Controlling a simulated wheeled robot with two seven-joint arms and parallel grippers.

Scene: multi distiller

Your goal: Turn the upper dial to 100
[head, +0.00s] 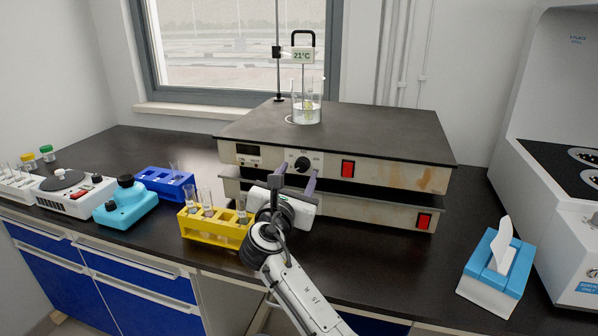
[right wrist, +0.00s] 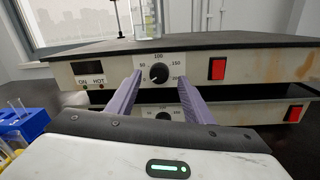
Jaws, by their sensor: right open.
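The upper dial (head: 302,164) is a black round knob on the front of the upper hot plate (head: 390,176). In the right wrist view the upper dial (right wrist: 159,73) has 50, 100, 150 and 200 printed around it; its pointer is too small to read surely. My right gripper (head: 295,176) is open, its two purple-grey fingers pointing at the panel. In the right wrist view the fingertips (right wrist: 158,77) stand left and right of the upper dial, apart from it as far as I can tell. My left gripper is in no view.
A lower hot plate (head: 375,216) with its own dial (right wrist: 163,116) is directly below. A beaker (head: 306,112) stands on the upper plate. A yellow tube rack (head: 212,232) is close left of my right gripper. A tissue box (head: 493,276) is at right; the counter between is clear.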

